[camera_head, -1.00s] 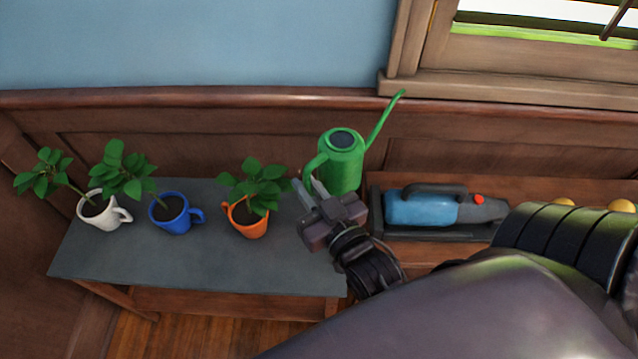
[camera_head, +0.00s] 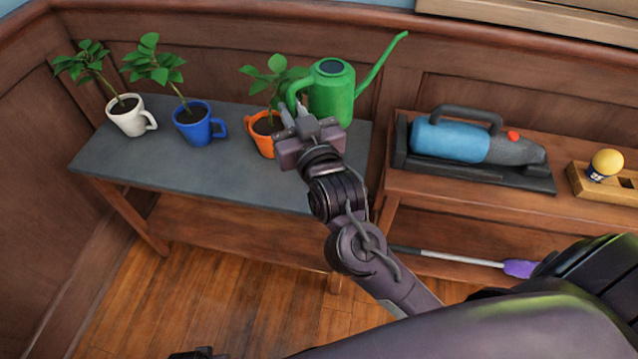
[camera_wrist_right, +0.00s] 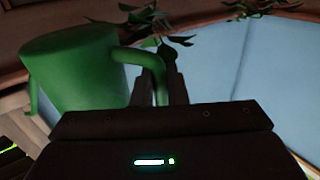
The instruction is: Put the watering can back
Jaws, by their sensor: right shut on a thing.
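The green watering can (camera_head: 333,95) is upright at the back right end of the grey-topped table, its long spout pointing up to the right. I cannot tell whether its base touches the tabletop (camera_head: 235,180). My right gripper (camera_head: 294,118) is at the can's left side, shut on its handle. In the right wrist view, the can's green body (camera_wrist_right: 75,70) is at left and the curved handle (camera_wrist_right: 150,60) passes between the fingers (camera_wrist_right: 168,85). The gripper partly hides the can's lower left and the orange mug.
Potted plants stand in a white mug (camera_head: 130,116), a blue mug (camera_head: 192,124) and an orange mug (camera_head: 262,142) close beside my gripper. On the right shelf are a blue handheld vacuum (camera_head: 450,140) and a yellow ball (camera_head: 606,164). The tabletop's front is clear.

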